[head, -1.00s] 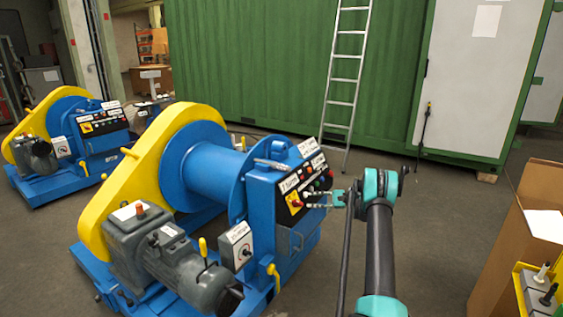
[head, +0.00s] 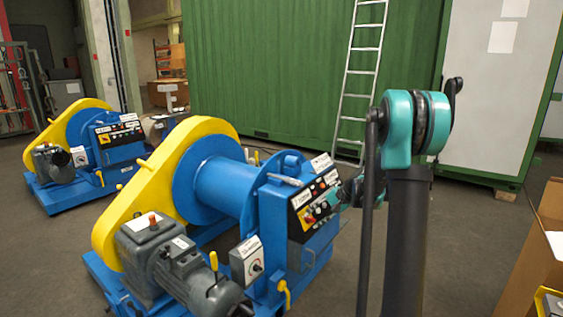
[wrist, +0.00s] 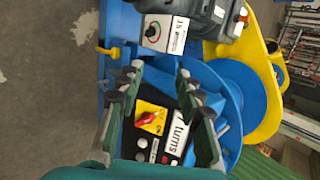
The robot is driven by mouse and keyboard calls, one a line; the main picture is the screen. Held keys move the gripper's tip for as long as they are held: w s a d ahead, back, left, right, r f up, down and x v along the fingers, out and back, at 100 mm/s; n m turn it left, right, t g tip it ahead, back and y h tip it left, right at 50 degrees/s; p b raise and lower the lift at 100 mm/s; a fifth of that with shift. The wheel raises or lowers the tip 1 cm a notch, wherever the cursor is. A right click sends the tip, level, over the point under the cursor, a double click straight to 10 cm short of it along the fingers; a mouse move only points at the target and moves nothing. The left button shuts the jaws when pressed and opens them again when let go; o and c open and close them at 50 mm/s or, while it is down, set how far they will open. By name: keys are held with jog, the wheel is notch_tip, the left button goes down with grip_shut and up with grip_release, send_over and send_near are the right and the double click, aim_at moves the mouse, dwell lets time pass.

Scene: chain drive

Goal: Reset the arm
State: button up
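My gripper (wrist: 158,80) is open and empty in the wrist view, its two dark fingers apart and pointing at the control panel (wrist: 160,130) of the blue and yellow winch machine. The panel has a red knob on a yellow plate (wrist: 150,118) and several buttons. In the head view my dark arm with its teal joint stands right of the winch machine (head: 225,185), and my gripper is mostly hidden behind it. A bit of teal shows beside the panel (head: 316,203). I cannot tell the gap from fingers to panel.
A second blue and yellow machine (head: 85,150) stands at the left. A ladder (head: 362,75) leans on the green container (head: 270,60) behind. A brown box (head: 530,255) is at the right edge. Grey floor is open between the machines and the container.

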jog(key=s+d+f+n+h, duration=0.1)
jog(key=s+d+n+h, duration=0.1)
jog(key=s, duration=0.9)
jog(key=s+d+f+n+h, duration=0.2)
jog(key=s+h, duration=0.1)
jog(key=s, duration=0.8)
jog(key=s+d+f+n+t+h, duration=0.1)
jog(key=s+d+n+h, duration=0.1)
jog(key=s, duration=1)
jog(key=shift+f+n+h, duration=0.4)
jog(key=shift+n, duration=0.1)
